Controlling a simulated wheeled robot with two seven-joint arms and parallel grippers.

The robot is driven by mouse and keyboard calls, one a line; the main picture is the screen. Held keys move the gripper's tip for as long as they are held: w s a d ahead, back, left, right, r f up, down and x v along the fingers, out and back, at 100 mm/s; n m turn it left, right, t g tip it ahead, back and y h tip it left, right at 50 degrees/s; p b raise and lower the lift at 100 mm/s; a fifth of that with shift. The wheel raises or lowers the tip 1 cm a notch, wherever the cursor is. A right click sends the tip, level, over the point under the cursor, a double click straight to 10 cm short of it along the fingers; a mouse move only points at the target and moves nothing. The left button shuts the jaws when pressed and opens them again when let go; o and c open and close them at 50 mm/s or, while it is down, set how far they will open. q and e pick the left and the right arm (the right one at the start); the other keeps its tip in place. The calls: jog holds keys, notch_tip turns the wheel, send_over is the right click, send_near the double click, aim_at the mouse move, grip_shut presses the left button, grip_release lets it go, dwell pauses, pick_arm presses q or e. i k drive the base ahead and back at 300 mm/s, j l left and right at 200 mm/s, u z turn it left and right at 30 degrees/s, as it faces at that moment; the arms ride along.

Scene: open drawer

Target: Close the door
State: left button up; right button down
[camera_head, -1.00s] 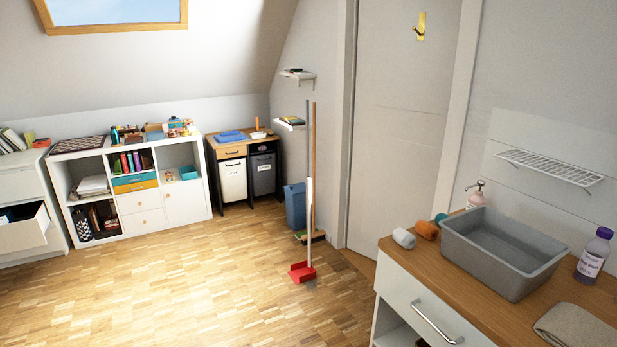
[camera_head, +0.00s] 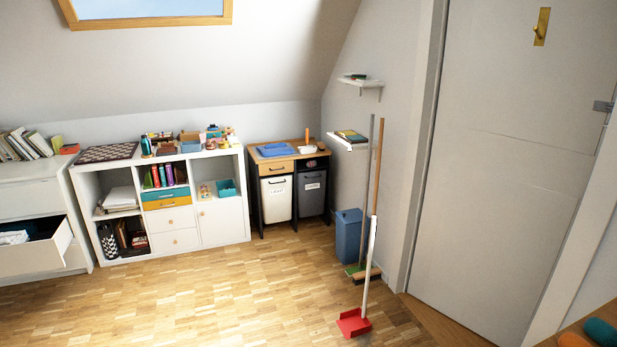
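A tall grey-white door (camera_head: 505,175) stands at the right of the head view, with a brass fitting (camera_head: 541,27) high on it and a metal hinge (camera_head: 603,106) at its right edge. It appears to sit in its frame (camera_head: 420,150), with no clear gap at its left edge. A small cabinet door (camera_head: 219,222) on the white cube shelf (camera_head: 167,200) looks flush with the front. Neither of my grippers is in view.
An open drawer (camera_head: 35,250) juts out of the white dresser (camera_head: 35,195) at the left. A red dustpan (camera_head: 354,323) with a long handle, a broom (camera_head: 377,160) and a blue bin (camera_head: 348,236) stand left of the door. The wooden floor (camera_head: 210,300) in the middle is clear.

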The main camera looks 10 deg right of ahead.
aim_at(519, 134)
jog(key=i+z, duration=0.2)
jog(key=i, duration=0.25)
jog(key=i+j+z, duration=0.1)
jog(key=i+z, duration=0.15)
jog(key=i, duration=0.25)
jog(key=i+j+z, duration=0.2)
jog(key=i, duration=0.25)
jog(key=i+l+z, duration=0.15)
jog(key=i+z, duration=0.9)
jog(key=i, duration=0.4)
